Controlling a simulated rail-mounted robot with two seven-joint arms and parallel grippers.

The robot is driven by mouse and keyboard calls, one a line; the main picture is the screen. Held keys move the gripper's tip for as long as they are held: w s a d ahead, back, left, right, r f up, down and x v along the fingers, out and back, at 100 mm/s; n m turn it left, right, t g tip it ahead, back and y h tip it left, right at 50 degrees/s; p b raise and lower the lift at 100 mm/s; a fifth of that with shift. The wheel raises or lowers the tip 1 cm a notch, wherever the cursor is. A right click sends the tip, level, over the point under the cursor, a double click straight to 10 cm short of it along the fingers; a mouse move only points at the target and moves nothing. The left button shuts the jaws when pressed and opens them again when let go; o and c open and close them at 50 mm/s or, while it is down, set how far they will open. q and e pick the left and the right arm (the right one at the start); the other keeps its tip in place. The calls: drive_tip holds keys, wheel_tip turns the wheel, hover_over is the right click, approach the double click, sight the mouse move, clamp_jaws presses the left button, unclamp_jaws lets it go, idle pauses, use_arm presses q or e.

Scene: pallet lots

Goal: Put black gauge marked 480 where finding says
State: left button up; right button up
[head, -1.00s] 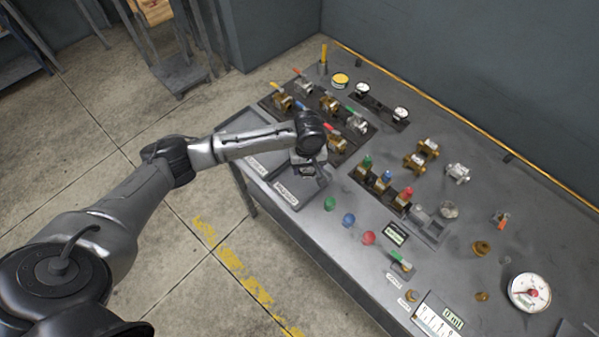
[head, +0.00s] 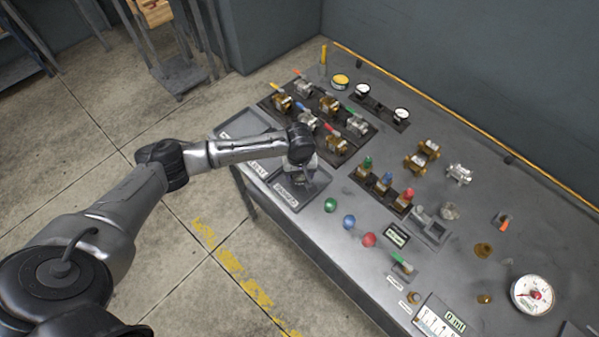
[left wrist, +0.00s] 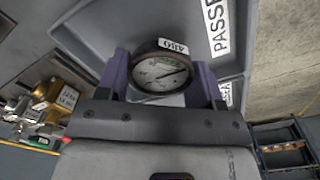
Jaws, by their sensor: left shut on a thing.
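My left gripper (left wrist: 160,80) is shut on the black gauge (left wrist: 160,72), a round white dial in a dark rim with a white tag reading 480. In the head view my left gripper (head: 299,174) is over the grey tray (head: 318,184) at the table's near left edge; the gauge is hard to make out there. In the wrist view this tray (left wrist: 110,25) carries a label (left wrist: 217,25) reading "PASSE…", its end cut off. I cannot tell whether the gauge touches the tray floor. My right gripper is not in view.
A second grey tray (head: 238,124) lies beyond, its label unclear. Valves on a dark rack (head: 318,118) stand behind the arm. Green, blue and red knobs (head: 349,221) lie right of the trays. A large white gauge (head: 532,294) and a display panel (head: 440,318) are at lower right.

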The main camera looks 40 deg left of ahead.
use_arm(q)
drive_tip(key=shift+f, duration=0.1)
drive_tip(key=o, duration=1)
wheel_tip(320, 180, up, 12)
drive_tip(key=p, duration=0.1)
drive_tip(key=shift+p, duration=0.4)
